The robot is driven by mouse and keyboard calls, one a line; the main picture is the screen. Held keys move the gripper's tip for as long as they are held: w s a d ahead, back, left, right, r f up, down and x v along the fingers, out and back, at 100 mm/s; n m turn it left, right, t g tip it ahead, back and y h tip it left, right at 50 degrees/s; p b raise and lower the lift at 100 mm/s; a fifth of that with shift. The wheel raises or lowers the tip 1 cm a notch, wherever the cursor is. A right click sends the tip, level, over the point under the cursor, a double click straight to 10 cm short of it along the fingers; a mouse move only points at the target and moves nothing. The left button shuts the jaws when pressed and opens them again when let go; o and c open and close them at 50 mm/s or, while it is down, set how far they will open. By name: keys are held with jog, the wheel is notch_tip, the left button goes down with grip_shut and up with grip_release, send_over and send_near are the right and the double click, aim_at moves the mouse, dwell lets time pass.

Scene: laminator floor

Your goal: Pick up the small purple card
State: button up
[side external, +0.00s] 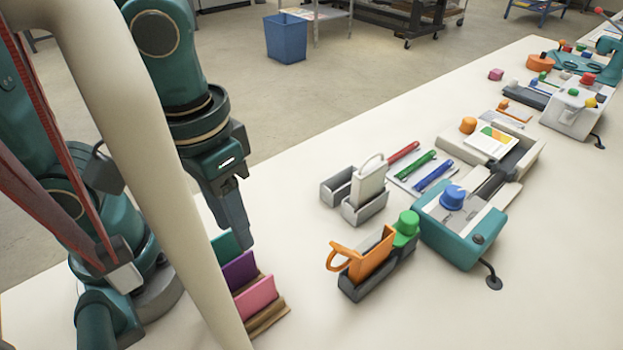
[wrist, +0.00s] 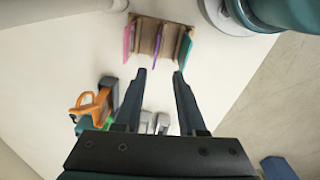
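The small purple card (side external: 239,270) stands upright in a brown wooden rack (side external: 268,319), between a teal card (side external: 226,244) and a pink card (side external: 257,297). A pale post in front hides part of the cards and rack in the side view. In the wrist view the purple card (wrist: 156,46) shows edge-on beyond my fingertips, roughly between them. The pink card (wrist: 129,38) is to its left and the teal card (wrist: 186,48) to its right. My gripper (wrist: 160,74) is open and empty, with its fingers apart. In the side view my gripper (side external: 241,240) points down near the rack.
An orange-handled tool (side external: 362,262) sits in a dark holder right of the rack, beside a green knob (side external: 406,227). A grey-white holder (side external: 365,195) and a teal machine (side external: 462,228) stand farther right. The white table between rack and holders is clear.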

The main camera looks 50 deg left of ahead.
aim_at(234, 261)
jog(key=shift+s+d+f+m+g, duration=0.4)
jog(key=shift+s+d+f+m, duration=0.1)
jog(key=shift+s+f+m, duration=0.1)
jog(key=shift+s+f, duration=0.1)
jog(key=shift+f, duration=2.4)
jog(key=shift+c, duration=0.3)
grip_shut()
